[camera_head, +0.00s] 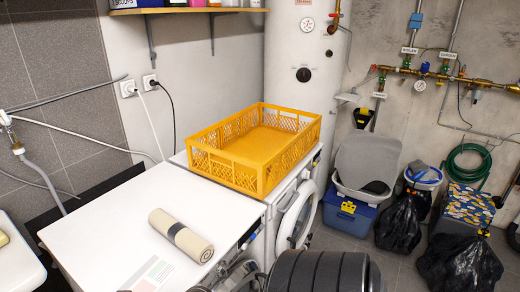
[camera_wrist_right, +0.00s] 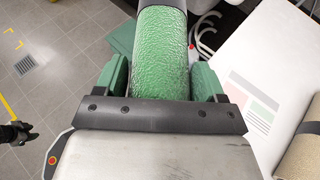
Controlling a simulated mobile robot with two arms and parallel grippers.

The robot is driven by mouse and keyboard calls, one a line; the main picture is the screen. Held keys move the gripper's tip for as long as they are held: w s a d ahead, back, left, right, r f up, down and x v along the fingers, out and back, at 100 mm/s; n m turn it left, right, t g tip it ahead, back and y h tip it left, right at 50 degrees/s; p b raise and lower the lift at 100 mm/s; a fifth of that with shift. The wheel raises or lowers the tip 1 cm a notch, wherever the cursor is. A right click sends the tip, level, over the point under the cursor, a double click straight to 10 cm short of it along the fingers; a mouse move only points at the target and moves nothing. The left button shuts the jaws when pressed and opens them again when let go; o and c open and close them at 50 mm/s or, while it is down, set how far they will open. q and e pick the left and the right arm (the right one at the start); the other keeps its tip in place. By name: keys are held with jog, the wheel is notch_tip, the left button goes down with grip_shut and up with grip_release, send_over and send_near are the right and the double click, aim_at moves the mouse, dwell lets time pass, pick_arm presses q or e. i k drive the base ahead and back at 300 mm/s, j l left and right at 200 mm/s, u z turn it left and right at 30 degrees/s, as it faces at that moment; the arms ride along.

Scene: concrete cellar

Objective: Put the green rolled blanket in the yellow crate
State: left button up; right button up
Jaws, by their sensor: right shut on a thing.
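The green rolled blanket (camera_wrist_right: 162,50) shows in the right wrist view, between the two fingers of my right gripper (camera_wrist_right: 160,78). The gripper is shut on it, and the roll's upper end runs out past the fingers under a dark band. The floor and the edge of a white top lie below it. The yellow crate (camera_head: 222,172) stands in the head view on a white machine behind the white top, its open side up and its visible inside empty. Neither the green blanket nor my right gripper can be made out in the head view.
A beige roll with a dark band (camera_head: 181,236) lies on the white worktop (camera_head: 120,215), near a printed sheet (camera_head: 152,274). A shelf (camera_head: 185,10) hangs above the crate. A blue box (camera_head: 347,217) and black bags (camera_head: 462,265) stand on the floor at right.

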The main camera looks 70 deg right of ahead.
aim_at(268, 146)
jog(key=k+l, duration=0.15)
jog(key=l, duration=0.4)
jog(key=k+l, duration=0.15)
jog(key=l, duration=0.35)
jog(key=k+l, duration=0.15)
jog(key=l, duration=0.4)
jog(key=k+l, duration=0.15)
jog(key=l, duration=0.35)
jog(key=k+l, duration=0.15)
jog(key=l, duration=0.4)
jog(key=k+l, duration=0.15)
jog(key=l, duration=0.35)
jog(key=k+l, duration=0.15)
jog(key=l, duration=0.4)
jog(key=k+l, duration=0.15)
jog(key=l, duration=0.35)
jog(key=u, duration=0.05)
